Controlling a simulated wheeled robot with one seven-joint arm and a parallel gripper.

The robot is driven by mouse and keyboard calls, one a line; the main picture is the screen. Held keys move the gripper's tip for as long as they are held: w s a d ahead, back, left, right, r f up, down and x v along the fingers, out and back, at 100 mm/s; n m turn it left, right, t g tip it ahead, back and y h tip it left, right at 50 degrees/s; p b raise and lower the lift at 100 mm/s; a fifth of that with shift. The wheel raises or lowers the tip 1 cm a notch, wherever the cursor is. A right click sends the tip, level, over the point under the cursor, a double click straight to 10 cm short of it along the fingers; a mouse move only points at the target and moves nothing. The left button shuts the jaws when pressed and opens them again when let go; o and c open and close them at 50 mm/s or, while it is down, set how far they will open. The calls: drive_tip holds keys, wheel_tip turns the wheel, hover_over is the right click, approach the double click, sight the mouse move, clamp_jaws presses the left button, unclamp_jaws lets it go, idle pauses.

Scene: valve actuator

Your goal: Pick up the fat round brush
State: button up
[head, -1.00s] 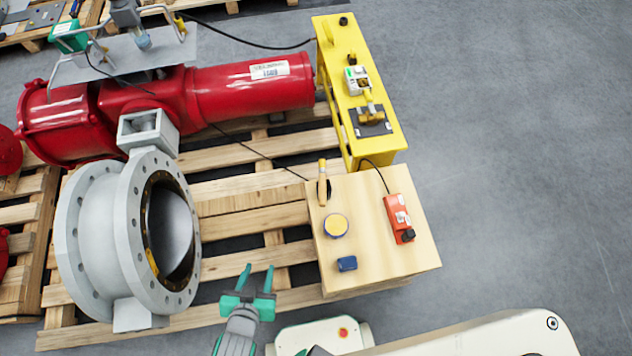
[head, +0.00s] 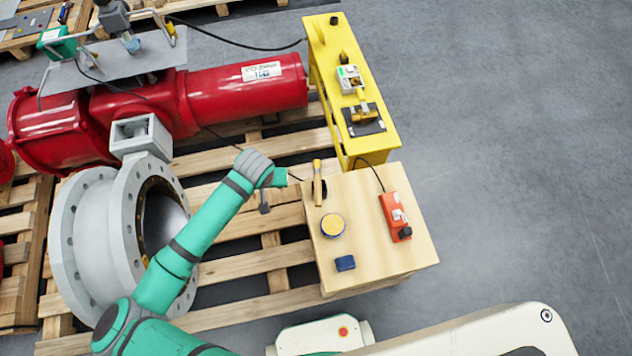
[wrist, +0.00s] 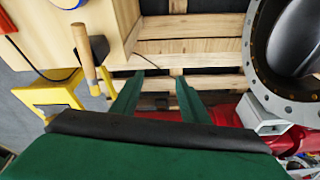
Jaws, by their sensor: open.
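The gripper is apart from the brush.
A grey flanged valve (head: 85,235) and red actuator (head: 240,95) are left.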

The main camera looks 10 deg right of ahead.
drive_tip(key=d+r+g, duration=0.3)
drive_tip(key=d+r, duration=0.1)
drive_tip(key=d, duration=1)
hover_over(318, 186)
drive_tip(key=f, duration=0.5)
drive_tip(key=shift+a+f, duration=0.3)
drive_tip(key=shift+a, duration=0.05)
drive_tip(key=shift+d+f, duration=0.15)
drive_tip(key=shift+f, duration=1.2)
drive_tip(key=shift+d+f, duration=0.15)
drive_tip(key=shift+f, duration=1.15)
clamp_jaws()
